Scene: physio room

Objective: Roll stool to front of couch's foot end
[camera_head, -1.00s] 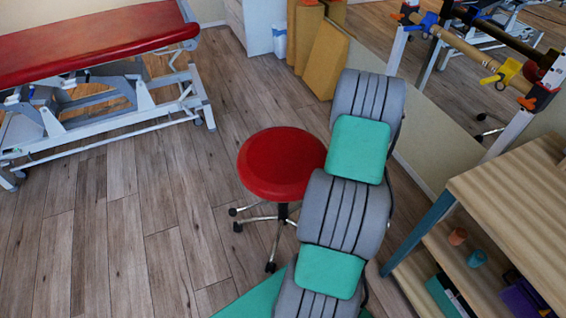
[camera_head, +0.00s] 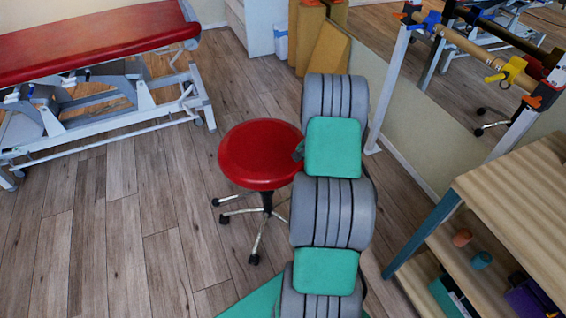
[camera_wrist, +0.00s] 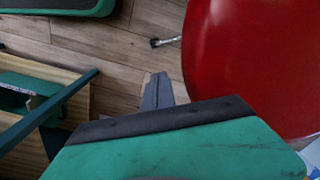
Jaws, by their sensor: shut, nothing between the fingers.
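The stool (camera_head: 258,152) has a round red seat on a chrome base with casters and stands upright on the floor. In the wrist view its seat (camera_wrist: 262,60) fills the right side. The couch (camera_head: 90,42), red-topped on a white frame, is at the upper left, with open floor between it and the stool. My gripper (camera_head: 298,152) is mostly hidden by my arm; its dark tip is at the right edge of the seat. In the wrist view my gripper (camera_wrist: 157,90) is shut and empty, beside the seat; contact cannot be told.
A wooden shelf unit (camera_head: 520,190) stands at the right. Parallel bars (camera_head: 470,50) are at the upper right, by the mirror wall. Yellow-brown mats (camera_head: 326,60) and a white bin (camera_head: 281,42) are at the back. The wood floor left of the stool is clear.

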